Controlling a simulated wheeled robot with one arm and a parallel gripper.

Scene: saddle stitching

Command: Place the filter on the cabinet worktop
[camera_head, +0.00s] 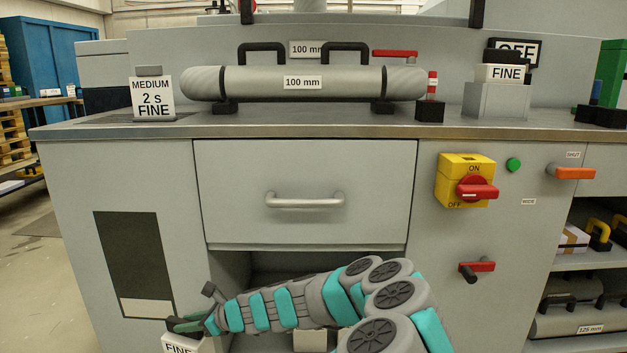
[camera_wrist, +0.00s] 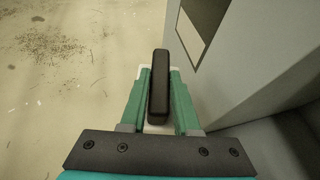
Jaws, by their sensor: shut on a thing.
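My gripper (camera_head: 190,325) is low at the front of the cabinet, near the bottom left of the head view. It is shut on the filter (camera_head: 180,346), a pale box labelled FINE, cut off by the lower edge of the frame. In the wrist view, the green fingers of my gripper (camera_wrist: 159,76) stand on both sides of the black handle of the filter (camera_wrist: 159,90). A little of its white body shows below the handle. The cabinet worktop (camera_head: 300,122) is well above my gripper in the head view.
On the worktop stand a box labelled MEDIUM 2 s FINE (camera_head: 153,98), a long grey cylinder (camera_head: 340,84) and a FINE block on a stand (camera_head: 497,99). Below are a closed drawer (camera_head: 300,220), a yellow switch (camera_head: 452,178) and a red-handled lever (camera_head: 477,267). Bare floor (camera_wrist: 60,110) lies left.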

